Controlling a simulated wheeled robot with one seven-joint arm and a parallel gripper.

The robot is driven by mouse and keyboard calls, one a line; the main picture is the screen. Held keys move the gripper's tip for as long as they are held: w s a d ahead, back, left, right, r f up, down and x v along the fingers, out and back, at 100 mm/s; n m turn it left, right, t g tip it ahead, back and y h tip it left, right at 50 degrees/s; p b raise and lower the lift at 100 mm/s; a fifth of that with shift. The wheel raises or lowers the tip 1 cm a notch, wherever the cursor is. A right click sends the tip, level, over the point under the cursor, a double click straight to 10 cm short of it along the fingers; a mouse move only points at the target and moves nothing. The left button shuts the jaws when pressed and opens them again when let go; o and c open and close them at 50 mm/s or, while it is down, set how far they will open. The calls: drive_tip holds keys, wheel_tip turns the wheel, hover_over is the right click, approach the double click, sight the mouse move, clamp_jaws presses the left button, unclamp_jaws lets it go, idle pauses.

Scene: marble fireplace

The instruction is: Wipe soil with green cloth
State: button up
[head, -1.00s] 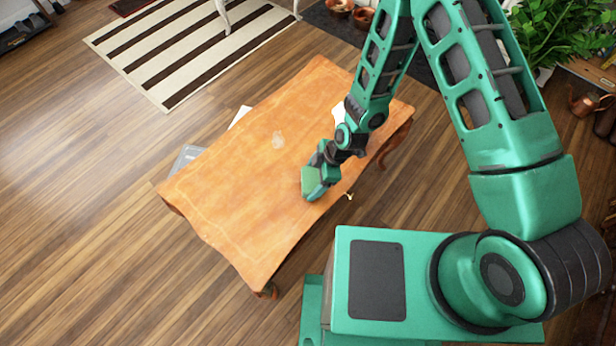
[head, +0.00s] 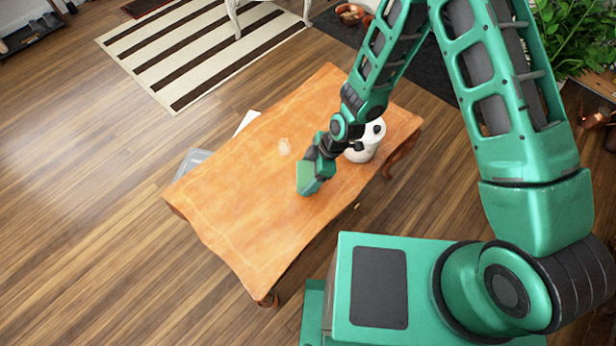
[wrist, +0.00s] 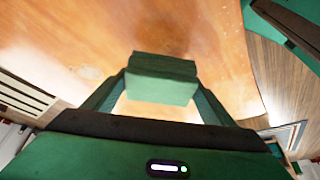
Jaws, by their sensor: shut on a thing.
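My gripper (head: 314,171) is low over the near half of the wooden table. It is shut on the green cloth (head: 307,179), which looks like a folded block. In the wrist view the cloth (wrist: 162,78) sits between the two fingers. I cannot tell whether it touches the tabletop. A dark, blurred patch (wrist: 178,35) shows on the wood beyond the cloth in the wrist view; I cannot tell if it is soil or shadow. A small pale spot (head: 284,146) lies on the table left of the gripper, too small to identify.
The wooden table (head: 245,215) has a wide bare top. A white pot-like container (head: 366,143) stands at its right, partly hidden by my arm. A striped rug (head: 190,55) lies beyond. A leafy plant (head: 570,35) is at the upper right.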

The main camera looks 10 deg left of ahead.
sight(305, 174)
drive_tip(key=shift+d+r, duration=0.15)
drive_tip(key=shift+r, duration=1.4)
drive_tip(key=shift+s, duration=0.1)
